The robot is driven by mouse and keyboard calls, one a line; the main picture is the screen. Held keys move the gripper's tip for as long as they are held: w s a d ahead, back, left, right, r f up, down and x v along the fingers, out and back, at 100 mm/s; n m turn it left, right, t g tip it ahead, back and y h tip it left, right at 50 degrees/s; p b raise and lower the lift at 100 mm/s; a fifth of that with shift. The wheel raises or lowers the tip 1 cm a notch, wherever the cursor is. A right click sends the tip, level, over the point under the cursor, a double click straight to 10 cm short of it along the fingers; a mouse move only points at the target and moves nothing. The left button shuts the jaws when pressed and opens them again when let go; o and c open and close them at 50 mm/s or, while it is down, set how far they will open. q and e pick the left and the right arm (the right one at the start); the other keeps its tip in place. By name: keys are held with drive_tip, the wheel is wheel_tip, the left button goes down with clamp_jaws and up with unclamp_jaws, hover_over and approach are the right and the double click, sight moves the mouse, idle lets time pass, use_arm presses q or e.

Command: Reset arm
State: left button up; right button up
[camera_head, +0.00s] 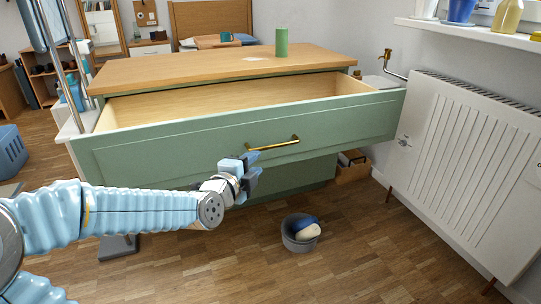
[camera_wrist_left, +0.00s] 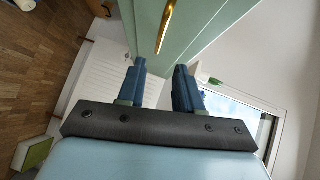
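The green drawer (camera_head: 200,149) stands pulled open under the wooden top, and its inside looks empty. Its brass handle (camera_head: 273,145) is on the front panel. My left gripper (camera_head: 256,164) is just below and left of the handle in the head view, apart from it. In the left wrist view the two blue fingers of the left gripper (camera_wrist_left: 160,66) are spread with nothing between them. The handle (camera_wrist_left: 167,25) shows beyond the fingertips there, not between them. My right gripper is not in view.
A white radiator (camera_head: 465,165) stands along the right wall. A grey bin (camera_head: 300,233) with things in it is on the floor below the drawer. A green cylinder (camera_head: 281,42) stands on the wooden top (camera_head: 200,66). The floor in front is mostly clear.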

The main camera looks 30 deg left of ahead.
use_arm(q)
drive_tip(key=d+f+n+g+h+p, duration=0.1)
drive_tip(key=d+f+n+g+p, duration=0.3)
drive_tip(key=f, duration=0.6)
drive_tip(key=d+f+n+g+h+p, duration=0.2)
drive_tip(key=d+f+n+g+p, duration=0.15)
drive_tip(key=d+f, duration=0.45)
drive_tip(key=s+d+f+n+g+h+p, duration=0.1)
drive_tip(key=s+d+f+n+g, duration=0.3)
drive_tip(key=s+f, duration=0.4)
drive_tip(key=s+d+f+n+g+h+p, duration=0.1)
drive_tip(key=s+d+f+n+g+p, duration=0.2)
drive_tip(key=s+d+f+n, duration=0.3)
drive_tip(key=s+f+g, duration=0.1)
drive_tip(key=s+f, duration=0.1)
drive_tip(key=s, duration=0.2)
drive_tip(key=shift+f, duration=0.15)
